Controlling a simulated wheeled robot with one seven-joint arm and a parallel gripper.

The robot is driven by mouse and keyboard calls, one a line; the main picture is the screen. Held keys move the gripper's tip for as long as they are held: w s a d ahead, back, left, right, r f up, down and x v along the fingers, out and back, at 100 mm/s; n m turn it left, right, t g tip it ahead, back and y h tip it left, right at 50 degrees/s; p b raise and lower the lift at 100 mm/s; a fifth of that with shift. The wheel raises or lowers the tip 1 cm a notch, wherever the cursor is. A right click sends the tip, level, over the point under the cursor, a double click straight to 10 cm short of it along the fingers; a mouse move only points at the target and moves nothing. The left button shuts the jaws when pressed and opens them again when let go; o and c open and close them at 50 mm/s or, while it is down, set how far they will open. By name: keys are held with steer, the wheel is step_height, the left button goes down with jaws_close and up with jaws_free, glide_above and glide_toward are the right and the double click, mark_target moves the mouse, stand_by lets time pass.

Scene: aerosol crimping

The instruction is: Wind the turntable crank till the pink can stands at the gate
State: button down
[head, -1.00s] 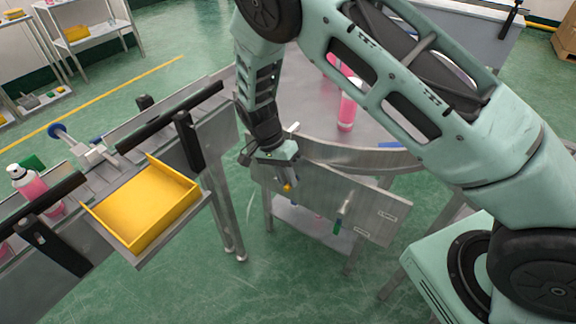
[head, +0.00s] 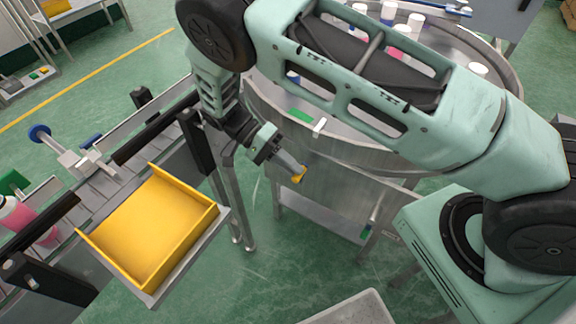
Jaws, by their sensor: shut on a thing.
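My gripper (head: 298,174) is shut on a small yellow-orange knob (head: 300,176), which looks like the crank's grip, in front of the turntable's side panel. The rest of the crank is hidden. The round metal turntable (head: 497,62) stands behind my arm and carries several white-capped cans. A can with pink showing (head: 396,51) is partly covered by my arm, as is much of the turntable. A green strip (head: 300,115) and a white block (head: 319,125) sit at the near rim; I cannot tell whether they mark the gate.
A yellow tray (head: 150,228) sits at the conveyor (head: 120,160) on the left. Another pink can (head: 18,218) lies or stands at the far left edge. A grey bin (head: 350,308) is at the bottom. Green floor between is free.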

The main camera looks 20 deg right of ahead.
steer(key=shift+f, duration=0.1)
stand_by(0.4)
steer(key=c, duration=1.3)
jaws_free()
steer(key=shift+c, duration=0.2)
step_height(320, 180, up, 10)
steer(key=b, duration=0.2)
